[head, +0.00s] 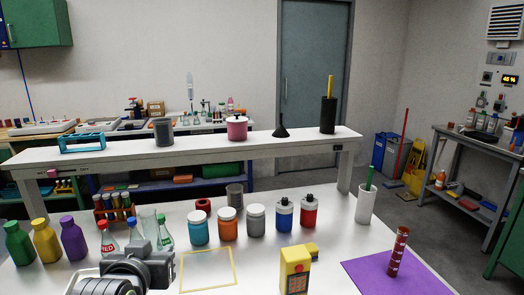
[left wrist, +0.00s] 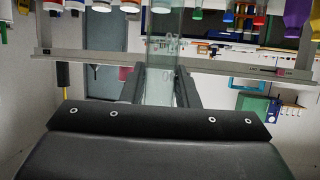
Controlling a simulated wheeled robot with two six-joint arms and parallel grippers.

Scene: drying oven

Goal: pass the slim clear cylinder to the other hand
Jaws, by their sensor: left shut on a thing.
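The slim clear cylinder (head: 148,222) shows in the head view at the lower left, upright among the bottles. My left gripper (head: 154,244) is shut on it, and the clear wall rises above the fingers. In the left wrist view the clear cylinder (left wrist: 160,50) stands between the two dark fingers of my left gripper (left wrist: 161,88). Its lower end is hidden behind my gripper in the head view, so I cannot tell whether it touches the table. My right gripper is in neither view.
Several jars, such as the teal one (head: 200,229), stand to the right. A yellow frame (head: 208,270) lies flat in front; a yellow device (head: 295,272) stands beside it.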

